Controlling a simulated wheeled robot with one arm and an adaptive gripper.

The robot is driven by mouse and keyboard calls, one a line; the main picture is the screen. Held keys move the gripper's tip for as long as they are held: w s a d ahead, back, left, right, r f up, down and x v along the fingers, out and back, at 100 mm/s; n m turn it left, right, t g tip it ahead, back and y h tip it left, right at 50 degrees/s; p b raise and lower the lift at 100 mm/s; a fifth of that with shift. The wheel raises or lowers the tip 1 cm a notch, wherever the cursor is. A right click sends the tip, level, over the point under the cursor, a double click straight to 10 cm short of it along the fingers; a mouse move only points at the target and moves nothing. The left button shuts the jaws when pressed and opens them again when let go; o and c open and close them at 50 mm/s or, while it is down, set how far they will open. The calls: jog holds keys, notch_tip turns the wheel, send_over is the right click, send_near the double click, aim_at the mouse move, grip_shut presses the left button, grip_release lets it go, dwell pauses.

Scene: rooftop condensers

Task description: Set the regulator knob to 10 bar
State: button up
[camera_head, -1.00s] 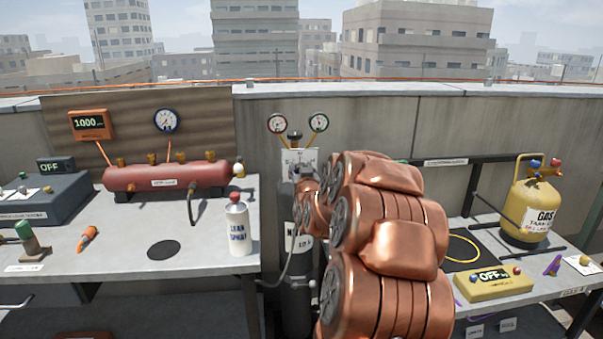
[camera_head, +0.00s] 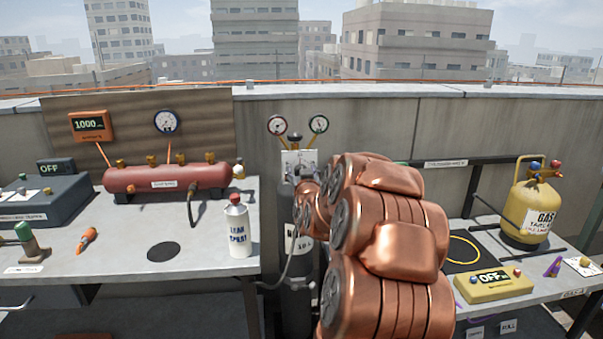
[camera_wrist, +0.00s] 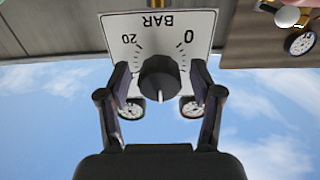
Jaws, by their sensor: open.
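The regulator knob (camera_wrist: 160,78) is dark and round, on a white dial plate (camera_wrist: 160,22) that appears upside down in the wrist view. The plate reads 20 at left, 0 at right and BAR. A small pale mark shows on the knob's lower edge in the picture. My gripper (camera_wrist: 160,88) is open, with one finger on each side of the knob; gaps show between the fingers and the knob. In the head view the plate (camera_head: 310,158) shows partly above the dark gas cylinder (camera_head: 296,302); my arm hides the knob and gripper there.
Two gauges (camera_head: 277,125) (camera_head: 319,124) stand above the regulator. The left bench holds a leak spray bottle (camera_head: 237,228) and a red manifold (camera_head: 205,176). The right bench holds a yellow gas tank (camera_head: 520,235) and a yellow meter (camera_head: 495,289). A wall stands behind.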

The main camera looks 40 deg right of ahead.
jog(key=v, duration=0.7)
jog(key=shift+s+a, duration=0.15)
jog(key=shift+s, duration=0.05)
dwell(0.5)
